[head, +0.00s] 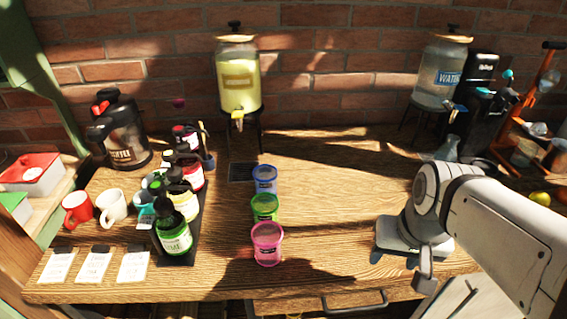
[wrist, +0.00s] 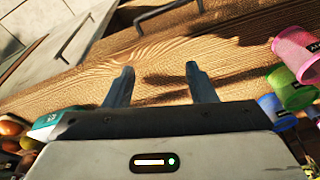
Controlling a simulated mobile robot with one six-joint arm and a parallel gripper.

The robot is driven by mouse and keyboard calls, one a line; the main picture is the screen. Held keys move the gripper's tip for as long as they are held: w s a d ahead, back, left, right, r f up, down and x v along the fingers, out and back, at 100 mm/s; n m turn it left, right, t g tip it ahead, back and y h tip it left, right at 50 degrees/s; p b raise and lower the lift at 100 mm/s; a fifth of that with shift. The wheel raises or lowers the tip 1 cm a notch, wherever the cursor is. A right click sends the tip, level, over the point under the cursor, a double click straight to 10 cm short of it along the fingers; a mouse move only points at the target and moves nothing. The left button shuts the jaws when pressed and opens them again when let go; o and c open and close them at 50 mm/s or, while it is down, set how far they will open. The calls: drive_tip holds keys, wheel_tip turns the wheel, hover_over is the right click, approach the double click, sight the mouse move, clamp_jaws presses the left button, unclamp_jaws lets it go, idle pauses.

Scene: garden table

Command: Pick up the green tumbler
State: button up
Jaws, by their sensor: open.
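The green tumbler (head: 264,208) stands upright on the wooden table in the head view, between the blue tumbler (head: 264,180) behind it and the pink tumbler (head: 267,243) in front. In the wrist view the green tumbler (wrist: 290,88) shows at the right edge, between the pink tumbler (wrist: 296,50) and the blue tumbler (wrist: 277,110). My gripper (wrist: 160,80) is open and empty, its two fingers apart over bare wood. In the head view my gripper (head: 424,283) is near the table's front edge, well right of the tumblers.
Several bottles (head: 175,232) stand on a dark tray left of the tumblers, with a white mug (head: 113,207) and a red mug (head: 77,209) beyond. A yellow drink dispenser (head: 238,82) and a water dispenser (head: 440,75) stand at the back.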

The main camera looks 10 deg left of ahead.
sight(265, 215)
drive_tip(key=o, duration=0.3)
drive_tip(key=w+a+f+m+g+y, duration=0.1)
drive_tip(key=w+a+m+y, duration=0.1)
drive_tip(key=a, duration=0.2)
drive_tip(key=w+a+f+m+g+y, duration=0.1)
drive_tip(key=w+a+m+g+y, duration=0.1)
drive_tip(key=a+m, duration=0.1)
drive_tip(key=w+a+f+m+g+y+b, duration=0.1)
drive_tip(key=w+a+f+m+y, duration=0.1)
drive_tip(key=a+m, duration=0.1)
drive_tip(key=shift+w+a+f+g+y, duration=0.1)
drive_tip(key=shift+a+g+y, duration=0.1)
drive_tip(key=shift+a, duration=0.25)
drive_tip(key=shift+w+a+g+y, duration=0.1)
drive_tip(key=shift+a+y, duration=0.1)
drive_tip(key=shift+a, duration=0.25)
drive_tip(key=w+a+m+y, duration=0.2)
drive_tip(key=w+a+f+m+y, duration=0.1)
drive_tip(key=w+a+m+y, duration=0.1)
drive_tip(key=w+a+m, duration=0.1)
drive_tip(key=w+a+f+m+y, duration=0.1)
drive_tip(key=w+a+m+y, duration=0.1)
drive_tip(key=w, duration=0.1)
drive_tip(key=shift+w+a, duration=0.2)
drive_tip(key=shift+a, duration=0.05)
drive_tip(key=shift+m, duration=0.3)
drive_tip(key=x, duration=0.7)
drive_tip(key=shift+a+r, duration=0.1)
drive_tip(key=shift+a, duration=0.2)
drive_tip(key=shift+c, duration=0.4)
